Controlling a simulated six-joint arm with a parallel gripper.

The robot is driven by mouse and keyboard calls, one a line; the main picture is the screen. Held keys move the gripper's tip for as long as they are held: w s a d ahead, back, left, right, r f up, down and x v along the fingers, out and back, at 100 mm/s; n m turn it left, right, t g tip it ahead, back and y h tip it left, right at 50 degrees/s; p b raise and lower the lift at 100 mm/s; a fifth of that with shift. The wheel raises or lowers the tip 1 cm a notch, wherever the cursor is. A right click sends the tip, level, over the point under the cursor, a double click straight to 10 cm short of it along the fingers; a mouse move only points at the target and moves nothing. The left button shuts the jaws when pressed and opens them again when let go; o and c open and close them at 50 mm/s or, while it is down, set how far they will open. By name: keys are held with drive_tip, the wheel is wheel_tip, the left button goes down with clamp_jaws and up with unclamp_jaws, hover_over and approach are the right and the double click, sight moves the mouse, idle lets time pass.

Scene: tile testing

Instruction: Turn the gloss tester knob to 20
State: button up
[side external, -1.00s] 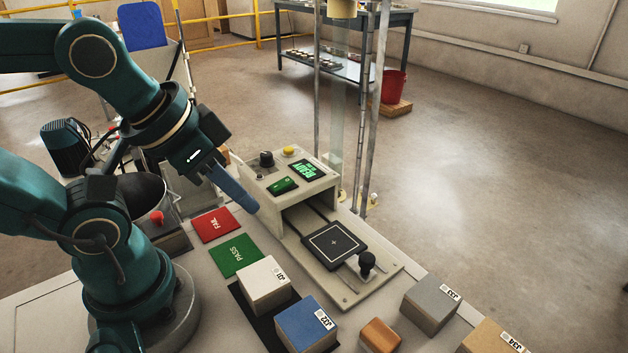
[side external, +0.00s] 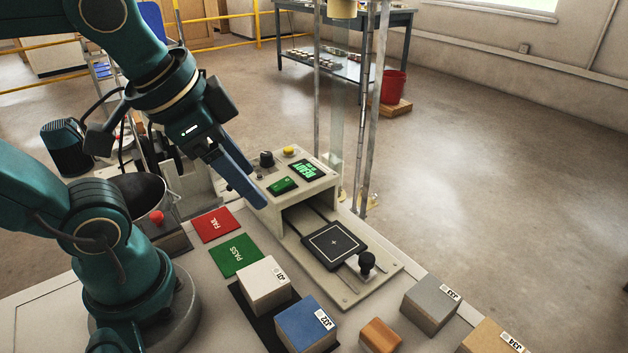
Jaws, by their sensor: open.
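The gloss tester (side external: 290,213) is a beige bench device with a green lit display (side external: 304,170), a green switch (side external: 282,186), a yellow button (side external: 289,152) and a black knob (side external: 266,158) on its top panel. The knob's scale and pointer are too small to read. My gripper (side external: 256,196) is open and empty, with its blue-grey fingers pointing down to the right. In the picture the fingertips are in front of the tester's left front edge, below the knob and apart from it.
Red FAIL (side external: 216,225) and green PASS (side external: 235,255) pads lie left of the tester. White (side external: 265,288), blue (side external: 305,328) and grey (side external: 430,305) blocks stand in front. A black-knobbed slide tray (side external: 333,246) extends from the tester. Metal posts (side external: 367,120) rise behind.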

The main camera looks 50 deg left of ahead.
drive_tip(key=w+a+r+m+g, duration=0.1)
drive_tip(key=w+a+r+m, duration=0.15)
drive_tip(key=w, duration=0.25)
drive_tip(key=g, duration=0.4)
hover_over(266, 154)
drive_tip(key=shift+n, duration=0.45)
wheel_tip(266, 154, down, 5)
drive_tip(key=shift+w+d+f, duration=0.1)
drive_tip(key=shift+w+f, duration=0.05)
drive_tip(key=shift+a+f, duration=0.2)
drive_tip(key=shift+f, duration=2.45)
clamp_jaws()
